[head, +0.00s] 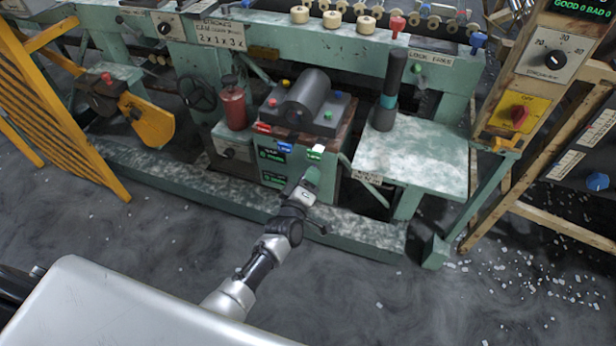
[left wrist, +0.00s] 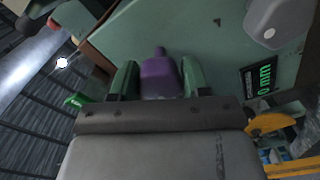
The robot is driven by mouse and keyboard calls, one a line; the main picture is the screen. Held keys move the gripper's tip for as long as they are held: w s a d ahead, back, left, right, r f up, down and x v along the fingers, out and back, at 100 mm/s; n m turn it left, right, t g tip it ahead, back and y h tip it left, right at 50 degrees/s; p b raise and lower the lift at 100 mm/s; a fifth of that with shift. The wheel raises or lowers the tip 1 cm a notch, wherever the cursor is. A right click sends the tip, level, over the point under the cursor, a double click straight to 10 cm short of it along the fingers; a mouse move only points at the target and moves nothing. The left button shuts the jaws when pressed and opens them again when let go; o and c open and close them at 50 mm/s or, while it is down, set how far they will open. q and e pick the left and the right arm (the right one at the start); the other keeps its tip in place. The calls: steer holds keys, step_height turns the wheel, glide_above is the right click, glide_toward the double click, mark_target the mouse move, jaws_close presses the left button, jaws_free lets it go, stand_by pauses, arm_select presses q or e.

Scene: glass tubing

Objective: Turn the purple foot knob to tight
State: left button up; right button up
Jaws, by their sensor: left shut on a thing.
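The purple foot knob (left wrist: 160,77) shows in the left wrist view, on the front of a green machine housing (left wrist: 190,25). My left gripper (left wrist: 160,82) has one green finger on each side of the knob and is shut on it. In the head view my left gripper (head: 311,178) reaches the lower front of the green housing (head: 330,187) under the dark motor block. The knob is hidden there behind the gripper. No tight mark or pointer can be made out on the knob. My right gripper is in neither view.
A small green-lit display (head: 272,155) is left of my gripper, and a red bottle (head: 232,105) stands farther left. A pale green side table (head: 425,150) with a dark cylinder (head: 388,95) is to the right. A green base rail (head: 355,228) runs low in front.

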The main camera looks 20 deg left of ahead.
arm_select(q)
steer(key=m+p, duration=0.1)
steer(key=m, duration=0.4)
steer(key=shift+m, duration=0.3)
steer(key=m+p, duration=0.1)
steer(key=m, duration=0.2)
steer(key=shift+f+m, duration=0.1)
steer(key=shift+m, duration=1.9)
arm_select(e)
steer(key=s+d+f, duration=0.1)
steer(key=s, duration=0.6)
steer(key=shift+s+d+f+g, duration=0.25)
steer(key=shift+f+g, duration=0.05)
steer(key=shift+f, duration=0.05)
arm_select(q)
steer(key=o, duration=0.9)
steer(key=s+p, duration=0.2)
steer(key=s, duration=0.9)
steer(key=shift+a, duration=0.15)
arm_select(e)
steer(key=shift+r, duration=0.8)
